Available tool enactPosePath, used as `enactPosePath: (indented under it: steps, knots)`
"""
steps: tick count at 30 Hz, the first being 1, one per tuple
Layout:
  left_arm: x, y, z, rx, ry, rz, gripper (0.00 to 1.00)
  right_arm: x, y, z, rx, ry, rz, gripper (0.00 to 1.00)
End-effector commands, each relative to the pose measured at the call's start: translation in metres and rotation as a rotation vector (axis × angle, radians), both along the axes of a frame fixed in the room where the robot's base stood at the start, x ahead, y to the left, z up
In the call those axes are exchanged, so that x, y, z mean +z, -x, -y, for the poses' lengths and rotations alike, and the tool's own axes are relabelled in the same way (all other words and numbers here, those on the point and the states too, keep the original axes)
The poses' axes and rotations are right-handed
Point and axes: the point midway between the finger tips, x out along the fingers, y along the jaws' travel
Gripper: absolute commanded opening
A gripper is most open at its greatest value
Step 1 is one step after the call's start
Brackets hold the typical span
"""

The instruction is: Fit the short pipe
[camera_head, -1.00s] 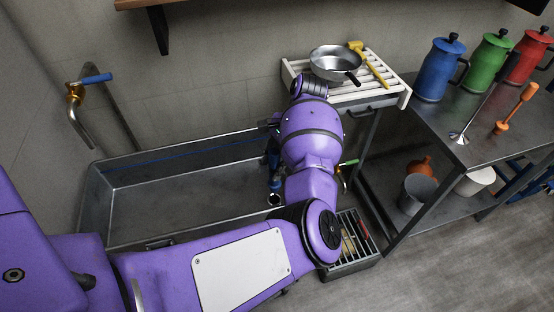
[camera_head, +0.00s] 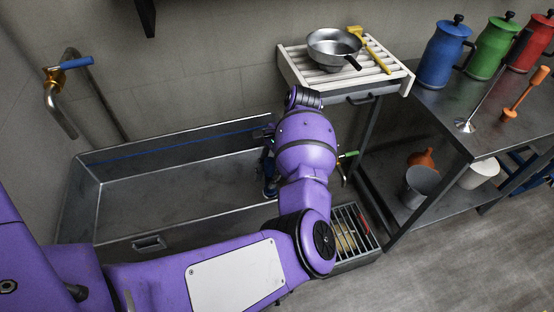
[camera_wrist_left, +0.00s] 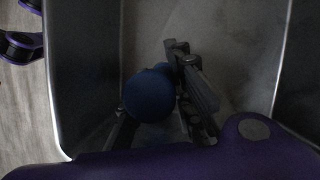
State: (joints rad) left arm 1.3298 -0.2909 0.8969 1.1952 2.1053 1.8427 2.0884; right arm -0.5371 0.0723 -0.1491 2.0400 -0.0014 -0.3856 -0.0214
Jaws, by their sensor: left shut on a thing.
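My left gripper (camera_head: 268,160) is over the right end of the steel tank (camera_head: 120,165), partly hidden behind my purple arm. It is shut on a dark blue, round-ended thing (camera_wrist_left: 148,95), which fills the middle of the left wrist view beside the dark fingers (camera_wrist_left: 190,90). In the head view this blue thing (camera_head: 269,187) shows only as a small dark patch below the gripper. I cannot tell whether it is the short pipe. A green-handled valve (camera_head: 347,155) shows at the tank's right end, partly behind my arm. My right gripper is not in view.
A floor drain box with a grate (camera_head: 352,232) lies right of my elbow. A white slatted rack (camera_head: 378,82) holds a steel pan (camera_head: 333,47). A steel table (camera_head: 460,120) with coloured jugs stands at right. A blue-handled tap (camera_head: 75,62) is on the left wall.

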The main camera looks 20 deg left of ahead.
Motion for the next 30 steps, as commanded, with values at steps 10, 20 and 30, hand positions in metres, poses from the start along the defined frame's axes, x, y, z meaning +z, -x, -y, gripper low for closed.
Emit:
enactPosePath:
  steps: [10, 20, 30]
  knots:
    - [-0.002, 0.0, 0.0, 0.0, 0.0, 0.001, 0.0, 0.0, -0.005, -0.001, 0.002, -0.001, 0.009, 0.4]
    - [-0.002, 0.0, 0.0, 0.0, 0.001, 0.001, 0.42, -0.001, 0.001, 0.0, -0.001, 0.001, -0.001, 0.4]
    - [0.012, -0.006, 0.004, -0.001, 0.001, 0.004, 0.42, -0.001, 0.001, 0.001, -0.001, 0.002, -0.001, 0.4]
